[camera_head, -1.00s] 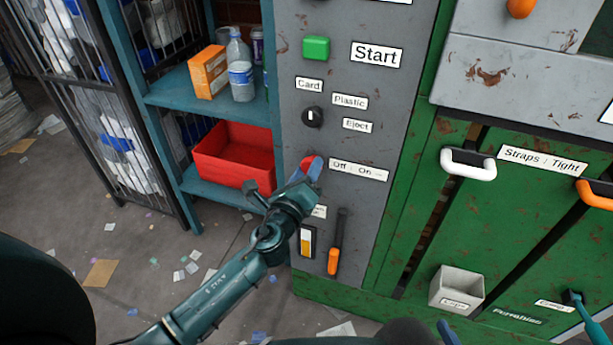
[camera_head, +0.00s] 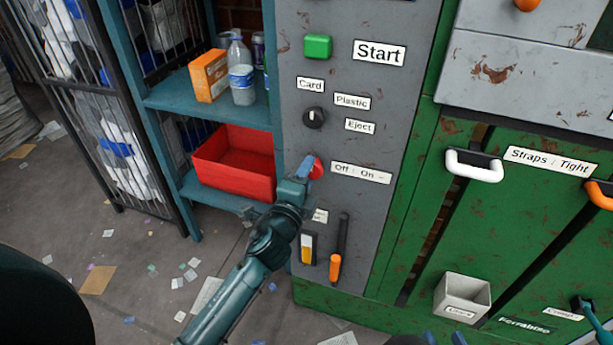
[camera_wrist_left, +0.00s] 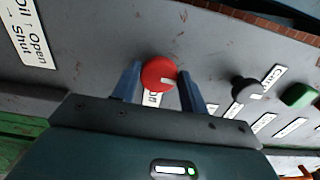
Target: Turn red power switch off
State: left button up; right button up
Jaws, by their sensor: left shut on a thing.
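The red power switch (camera_head: 317,170) is a round red knob on the grey panel, left of the "Off : On" label (camera_head: 361,173). My left gripper (camera_head: 304,168) is at the knob and partly covers it in the head view. In the left wrist view, the red knob (camera_wrist_left: 159,72) sits between the two blue fingers of my left gripper (camera_wrist_left: 160,88), shut on it.
A black selector knob (camera_head: 313,118) and a green Start button (camera_head: 317,46) are above on the panel. An orange-handled lever (camera_head: 336,265) is below. A shelf with a red bin (camera_head: 232,168) stands left. A white handle (camera_head: 474,172) is on the green door.

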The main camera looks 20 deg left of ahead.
dwell(0.6)
pick_arm(q)
jog(key=o, duration=0.9)
pick_arm(e)
jog(key=shift+w+r, duration=0.1)
pick_arm(q)
jog(key=shift+o, duration=0.2)
jog(key=shift+s, duration=0.1)
jog(key=s, duration=1.3)
jog(key=shift+a+b, duration=0.25)
jog(key=shift+b, duration=0.15)
pick_arm(e)
jog(key=shift+d+r, duration=0.15)
jog(key=shift+r, duration=0.05)
jog(key=shift+f, duration=0.1)
